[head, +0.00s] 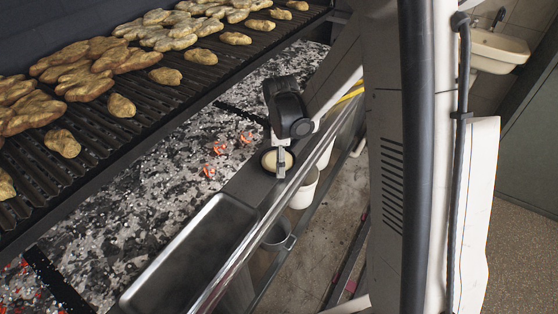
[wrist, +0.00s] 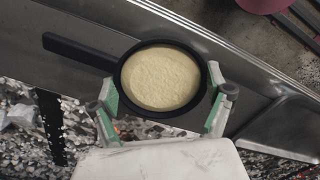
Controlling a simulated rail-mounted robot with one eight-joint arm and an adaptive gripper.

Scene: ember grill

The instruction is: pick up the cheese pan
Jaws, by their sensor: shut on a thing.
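The cheese pan (wrist: 78,50) is a small round black pan with a straight handle and pale yellow cheese (wrist: 160,78) in it. In the wrist view its handle points to the upper left. My gripper (wrist: 162,112) has its green-padded fingers on opposite sides of the pan's rim and is shut on it. In the head view my gripper (head: 281,160) points down at the pan, whose pale filling (head: 271,160) shows partly behind a finger. The pan is over the steel ledge; I cannot tell whether it touches it.
A steel tray (head: 190,262) is set in the ledge nearer the viewer. A metal rail (head: 262,225) runs along the front edge, with white containers (head: 304,188) below it. The grill (head: 150,100) with several browned pieces lies left, beyond a bed of ash and embers (head: 135,200).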

